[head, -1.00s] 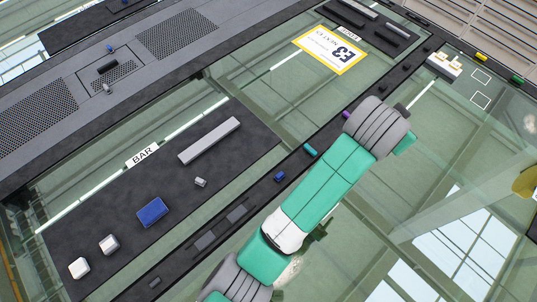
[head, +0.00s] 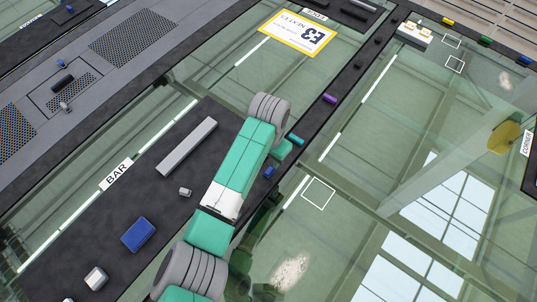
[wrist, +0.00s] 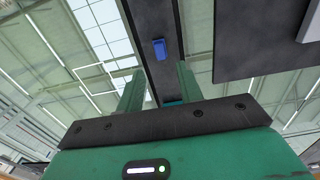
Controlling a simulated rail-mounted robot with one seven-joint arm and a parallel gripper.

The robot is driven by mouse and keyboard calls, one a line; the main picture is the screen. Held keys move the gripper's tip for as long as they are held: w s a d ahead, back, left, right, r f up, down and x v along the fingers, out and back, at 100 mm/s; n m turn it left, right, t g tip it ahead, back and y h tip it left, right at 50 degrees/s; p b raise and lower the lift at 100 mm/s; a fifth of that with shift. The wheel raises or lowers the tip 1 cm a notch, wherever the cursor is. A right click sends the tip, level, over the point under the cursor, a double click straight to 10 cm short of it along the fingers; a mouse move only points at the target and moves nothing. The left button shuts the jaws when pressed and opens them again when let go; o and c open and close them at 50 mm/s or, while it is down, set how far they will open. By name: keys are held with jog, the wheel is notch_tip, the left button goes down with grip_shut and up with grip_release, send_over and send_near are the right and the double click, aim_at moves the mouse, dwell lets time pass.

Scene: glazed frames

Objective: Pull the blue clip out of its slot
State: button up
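The small blue clip (head: 269,171) sits on the dark strip between glass panes in the head view, just right of my arm. In the wrist view the blue clip (wrist: 159,48) lies ahead of my fingers, on the same strip. Its slot is too small to make out. My gripper (wrist: 160,80) is open, with two green fingers apart and nothing between them that I can see touching. In the head view my wrist hides most of the gripper; only a green part shows near the teal clip (head: 296,139).
A purple clip (head: 329,98) sits farther up the strip. A dark mat to the left holds a grey bar (head: 187,146), a small grey piece (head: 185,192) and a larger blue block (head: 138,234). A white fixture (head: 414,34) stands at upper right. The glass right of the strip is largely clear.

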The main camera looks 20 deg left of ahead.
aim_at(269, 170)
notch_tip(269, 170, down, 6)
jog(key=b, duration=0.4)
jog(key=shift+r+b, duration=0.25)
jog(key=shift+b, duration=0.05)
jog(key=shift+f, duration=1.1)
grip_shut()
jog(key=shift+r, duration=0.35)
dwell(0.3)
notch_tip(269, 170, up, 3)
jog(key=p, duration=0.3)
jog(key=shift+f+p, duration=0.1)
jog(key=shift+p, duration=0.3)
